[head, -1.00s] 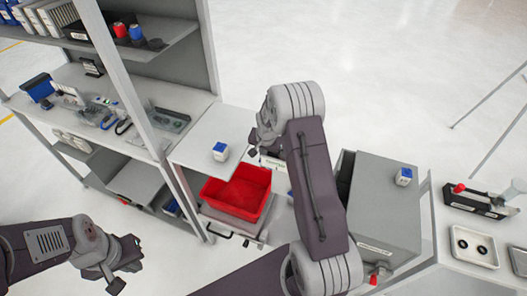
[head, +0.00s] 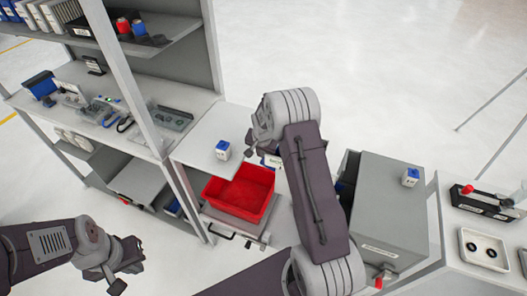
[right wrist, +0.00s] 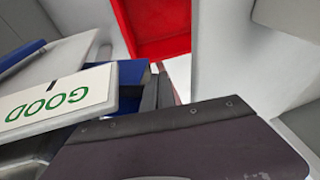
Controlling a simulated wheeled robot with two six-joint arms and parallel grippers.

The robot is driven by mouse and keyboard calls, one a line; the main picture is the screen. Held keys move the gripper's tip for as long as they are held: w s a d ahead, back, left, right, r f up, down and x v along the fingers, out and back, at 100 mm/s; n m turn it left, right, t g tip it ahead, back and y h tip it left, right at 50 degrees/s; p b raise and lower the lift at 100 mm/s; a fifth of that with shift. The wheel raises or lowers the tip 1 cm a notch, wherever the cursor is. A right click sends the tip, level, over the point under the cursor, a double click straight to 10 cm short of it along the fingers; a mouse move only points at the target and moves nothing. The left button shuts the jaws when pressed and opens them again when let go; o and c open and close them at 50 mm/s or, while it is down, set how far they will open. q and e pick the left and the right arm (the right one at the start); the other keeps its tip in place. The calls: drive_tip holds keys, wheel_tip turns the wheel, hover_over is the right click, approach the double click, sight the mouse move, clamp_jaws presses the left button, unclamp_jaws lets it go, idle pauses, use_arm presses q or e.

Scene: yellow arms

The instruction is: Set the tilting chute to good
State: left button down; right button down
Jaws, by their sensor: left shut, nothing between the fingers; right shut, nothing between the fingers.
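The tilting chute is mostly hidden behind my right arm in the head view; a small white label (head: 272,161) shows beside my wrist. In the right wrist view a white plate with green upside-down "GOOD" lettering (right wrist: 60,100) lies close on the left, with blue parts (right wrist: 132,72) beside it. My right gripper (right wrist: 158,92) is shut and empty, its dark fingers close to the blue part; I cannot tell whether they touch. The chute's tilt is not clear. My left gripper (head: 128,272) is shut and empty, low at the left, away from the chute.
A red bin (head: 238,212) sits below the bench, also in the right wrist view (right wrist: 155,25). A white-and-blue block (head: 223,151) stands on the bench, another (head: 411,177) on a grey cabinet (head: 385,215). A shelf post (head: 130,80) rises at left.

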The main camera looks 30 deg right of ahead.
use_arm(q)
drive_tip(key=shift+s+r+b, duration=0.2)
drive_tip(key=shift+r+b, duration=0.1)
drive_tip(key=shift+b, duration=0.15)
use_arm(e)
drive_tip(key=w+a+v, duration=0.1)
drive_tip(key=v, duration=1)
drive_tip(key=shift+w+r, duration=0.25)
drive_tip(key=shift+r, duration=0.3)
drive_tip(key=shift+a, duration=0.1)
